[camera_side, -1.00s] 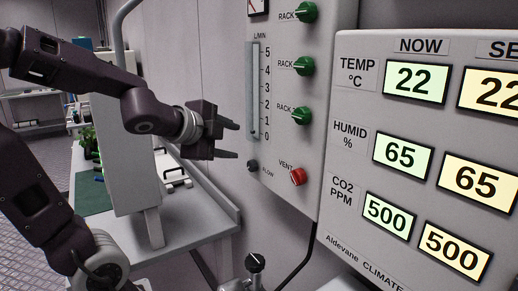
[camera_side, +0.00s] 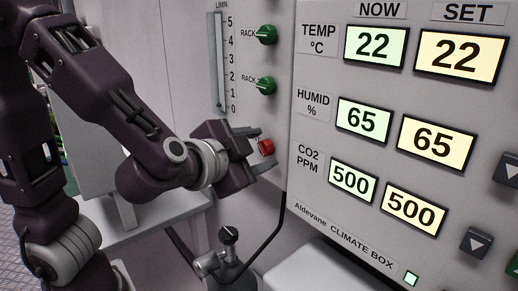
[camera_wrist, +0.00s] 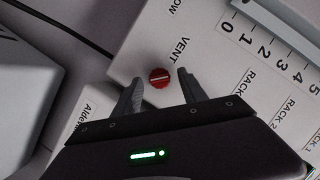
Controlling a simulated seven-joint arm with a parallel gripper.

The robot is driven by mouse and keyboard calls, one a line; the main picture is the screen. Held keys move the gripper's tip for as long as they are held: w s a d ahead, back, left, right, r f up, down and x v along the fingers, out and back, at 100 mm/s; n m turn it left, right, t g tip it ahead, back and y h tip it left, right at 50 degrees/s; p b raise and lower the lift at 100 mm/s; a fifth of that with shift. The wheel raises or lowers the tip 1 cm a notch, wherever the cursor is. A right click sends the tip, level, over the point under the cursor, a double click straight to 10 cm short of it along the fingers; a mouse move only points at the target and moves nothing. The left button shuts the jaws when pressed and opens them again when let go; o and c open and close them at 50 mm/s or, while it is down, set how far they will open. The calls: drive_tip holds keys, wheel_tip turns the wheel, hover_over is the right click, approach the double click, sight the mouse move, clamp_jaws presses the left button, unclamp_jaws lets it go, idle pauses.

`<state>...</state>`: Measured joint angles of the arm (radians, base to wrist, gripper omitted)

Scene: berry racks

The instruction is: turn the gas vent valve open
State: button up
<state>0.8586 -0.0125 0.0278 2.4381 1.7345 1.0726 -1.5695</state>
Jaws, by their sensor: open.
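The vent valve is a small red knob (camera_side: 266,147) low on the grey gas panel (camera_side: 240,55), below the green rack knobs. My gripper (camera_side: 259,150) is open, with its fingertips close to the red knob in the side view. In the wrist view the red knob (camera_wrist: 159,77) lies just beyond the fingertips and between the two fingers (camera_wrist: 158,78), beside the printed word VENT. The fingers do not look closed on it; whether they touch it I cannot tell.
Two green rack knobs (camera_side: 266,60) and a flow scale (camera_side: 219,62) sit above. The climate box (camera_side: 400,130) with lit displays stands right of the panel. A black-knobbed fitting (camera_side: 229,236) and a dark cable (camera_side: 276,215) are below my gripper.

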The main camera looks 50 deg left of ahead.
drive_tip(key=shift+w, duration=0.15)
clamp_jaws()
drive_tip(key=shift+f+m, duration=0.1)
drive_tip(key=shift+m, duration=0.2)
drive_tip(key=m+t+y, duration=0.1)
drive_tip(key=m, duration=0.2)
drive_tip(key=shift+f+y, duration=0.15)
drive_tip(key=shift+y, duration=0.15)
drive_tip(key=shift+f+m+t+y, duration=0.1)
drive_tip(key=shift+m+t+y, duration=0.4)
drive_tip(key=shift+m, duration=1.2)
